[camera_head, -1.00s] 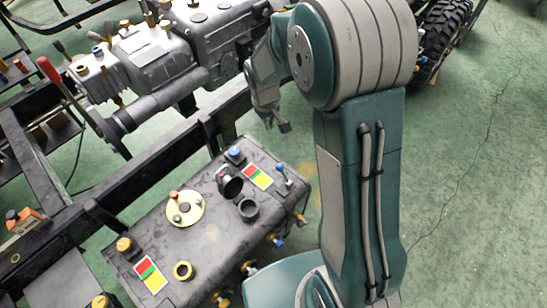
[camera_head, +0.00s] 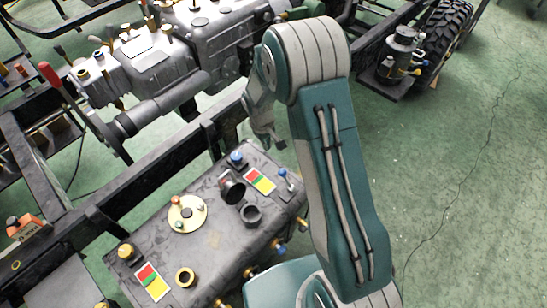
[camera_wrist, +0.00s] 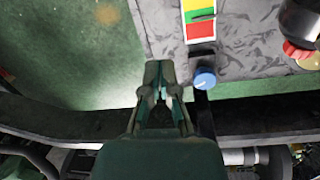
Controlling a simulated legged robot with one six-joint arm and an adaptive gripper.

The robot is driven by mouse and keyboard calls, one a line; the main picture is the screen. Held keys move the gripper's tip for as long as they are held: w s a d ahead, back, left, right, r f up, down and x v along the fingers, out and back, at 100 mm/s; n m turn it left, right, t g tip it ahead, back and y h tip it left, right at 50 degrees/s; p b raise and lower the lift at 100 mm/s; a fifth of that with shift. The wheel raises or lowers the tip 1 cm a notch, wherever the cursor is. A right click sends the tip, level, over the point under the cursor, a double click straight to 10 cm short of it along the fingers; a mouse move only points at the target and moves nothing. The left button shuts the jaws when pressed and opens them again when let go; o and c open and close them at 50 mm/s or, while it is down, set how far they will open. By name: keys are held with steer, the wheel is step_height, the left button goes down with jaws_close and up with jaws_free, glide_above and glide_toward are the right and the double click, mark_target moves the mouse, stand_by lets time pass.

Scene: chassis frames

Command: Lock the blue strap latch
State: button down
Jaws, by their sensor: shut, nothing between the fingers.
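A blue round cap (camera_head: 236,158) sits on a dark strap piece at the far edge of the dark tank (camera_head: 215,245); it looks like the blue strap latch. In the wrist view the blue cap (camera_wrist: 204,78) is just right of my fingertips, with the dark strap running down past the tank edge. My gripper (camera_head: 276,145) is to the right of the cap in the head view, above the tank's far edge. In the wrist view my gripper (camera_wrist: 160,76) is shut and empty, apart from the cap. Whether the latch is locked is unclear.
A small blue-topped lever (camera_head: 283,173) stands at the tank's right end, near a red, yellow and green label (camera_head: 260,180). An open filler neck (camera_head: 250,215) is close by. The chassis rail (camera_head: 170,160) runs behind the tank.

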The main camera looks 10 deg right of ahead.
mark_target(286, 177)
steer(key=f, duration=0.6)
steer(key=d+f, duration=0.1)
steer(key=f, duration=0.2)
steer(key=shift+s+f, duration=0.2)
steer(key=shift+s+d+r, duration=0.25)
steer(key=shift+s, duration=0.3)
steer(key=shift+s+d+r, duration=0.2)
steer(key=shift+s+r, duration=0.1)
steer(key=shift+s, duration=0.3)
steer(key=shift+s+d+r, duration=0.25)
steer(key=shift+s, duration=0.3)
steer(key=shift+a+r, duration=0.1)
steer(key=shift+s+d+r+t, duration=0.1)
steer(key=shift+s+d+t, duration=0.05)
steer(key=shift+d+t, duration=0.15)
